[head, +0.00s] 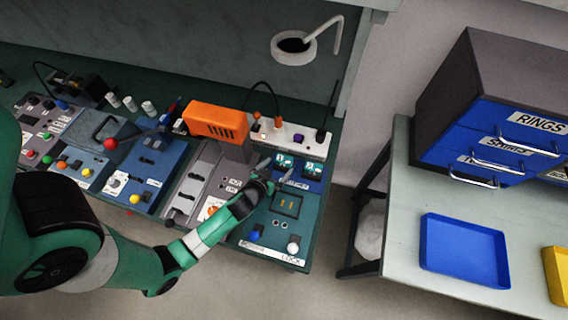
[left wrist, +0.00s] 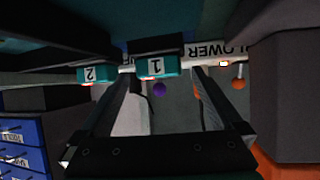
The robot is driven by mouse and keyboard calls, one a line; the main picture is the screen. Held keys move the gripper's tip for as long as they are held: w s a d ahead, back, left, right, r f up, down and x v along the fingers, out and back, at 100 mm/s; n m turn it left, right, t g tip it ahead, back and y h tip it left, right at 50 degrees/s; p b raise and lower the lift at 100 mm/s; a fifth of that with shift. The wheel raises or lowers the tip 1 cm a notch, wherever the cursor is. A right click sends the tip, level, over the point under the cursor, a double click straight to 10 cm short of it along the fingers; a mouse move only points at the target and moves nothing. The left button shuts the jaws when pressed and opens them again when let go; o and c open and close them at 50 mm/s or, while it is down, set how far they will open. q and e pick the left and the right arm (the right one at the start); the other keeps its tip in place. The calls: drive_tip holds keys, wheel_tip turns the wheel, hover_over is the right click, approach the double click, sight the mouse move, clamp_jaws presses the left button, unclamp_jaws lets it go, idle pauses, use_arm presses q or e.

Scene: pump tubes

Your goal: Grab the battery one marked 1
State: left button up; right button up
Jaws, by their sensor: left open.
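The battery marked 1 (left wrist: 156,67) is a teal block with a white label, near the top middle of the left wrist view. In the head view it is the left one (head: 284,160) of two teal blocks at the back of the right-hand panel. The battery marked 2 (left wrist: 94,75) sits beside it, also in the head view (head: 311,170). My left gripper (head: 275,170) is open, just in front of battery 1. In the left wrist view its fingers (left wrist: 162,85) point toward battery 1, one to each side; I cannot tell whether they touch it. My right gripper is not in view.
An orange box (head: 215,121) stands left of the batteries. A white strip with a purple knob (head: 295,137) lies behind them. Control panels with knobs and levers fill the bench to the left. A side table at right holds blue drawers (head: 480,155) and a blue tray (head: 463,250).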

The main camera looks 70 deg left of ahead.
sight(282, 163)
use_arm(q)
drive_tip(key=x, duration=0.3)
drive_tip(key=shift+w+a, duration=0.1)
drive_tip(key=shift+w, duration=0.1)
drive_tip(key=shift+r, duration=0.1)
clamp_jaws()
wheel_tip(282, 163, up, 10)
drive_tip(key=p, duration=0.4)
